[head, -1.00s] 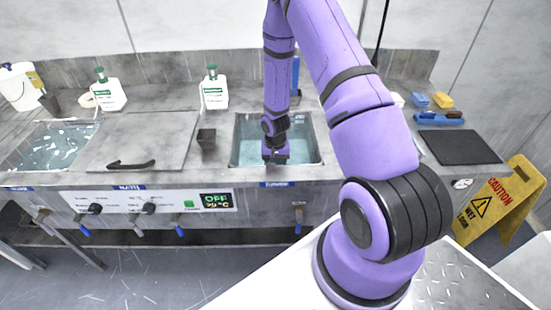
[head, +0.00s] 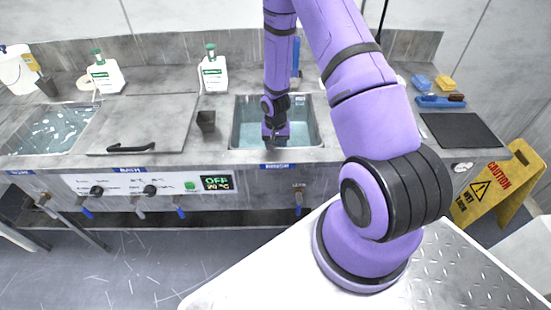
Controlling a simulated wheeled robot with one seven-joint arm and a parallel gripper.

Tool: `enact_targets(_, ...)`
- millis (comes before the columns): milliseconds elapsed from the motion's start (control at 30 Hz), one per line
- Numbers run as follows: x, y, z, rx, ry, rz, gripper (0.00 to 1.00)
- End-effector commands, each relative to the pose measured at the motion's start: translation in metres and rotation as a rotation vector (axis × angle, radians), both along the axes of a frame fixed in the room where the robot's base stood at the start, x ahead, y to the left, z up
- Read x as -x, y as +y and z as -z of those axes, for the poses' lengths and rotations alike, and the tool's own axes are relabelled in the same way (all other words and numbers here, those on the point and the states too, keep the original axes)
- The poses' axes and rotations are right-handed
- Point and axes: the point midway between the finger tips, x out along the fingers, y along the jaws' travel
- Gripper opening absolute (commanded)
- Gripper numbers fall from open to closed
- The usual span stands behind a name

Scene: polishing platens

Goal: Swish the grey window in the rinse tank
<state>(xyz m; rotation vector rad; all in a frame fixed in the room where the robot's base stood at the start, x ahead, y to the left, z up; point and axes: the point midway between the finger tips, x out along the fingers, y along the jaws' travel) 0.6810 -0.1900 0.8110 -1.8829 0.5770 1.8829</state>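The rinse tank (head: 304,134) is the open rectangular basin of bluish liquid set in the grey steel bench, at the centre of the head view. My gripper (head: 275,138) points down into the tank, close to its front wall. It is small and dark in this view, and I cannot tell whether its fingers are open or shut. I cannot make out the grey window; anything at the fingertips is too small or hidden.
Left of the tank stand a small dark cup (head: 206,121) and a flat cover with a black handle (head: 130,147). Beyond is another liquid-filled basin (head: 50,130). Bottles (head: 214,75) stand behind. At right are a black mat (head: 460,137) and a yellow caution sign (head: 497,190).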

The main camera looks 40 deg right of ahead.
Motion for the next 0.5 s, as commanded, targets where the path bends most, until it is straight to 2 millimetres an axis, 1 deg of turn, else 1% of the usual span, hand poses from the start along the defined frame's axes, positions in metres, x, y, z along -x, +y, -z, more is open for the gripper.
enact_targets(100, 0.0001, -0.0001, -0.0073, 0.0, 0.0, 0.0, 0.26)
enact_targets(233, 0.0, -0.0001, -0.0115, 0.001, -0.001, 0.0, 0.26)
enact_targets(367, 0.0002, 0.0, -0.0092, 0.0, 0.0, 0.0, 0.26)
enact_targets(500, 0.0004, 0.0003, -0.0022, -0.001, 0.002, 0.0, 0.26)
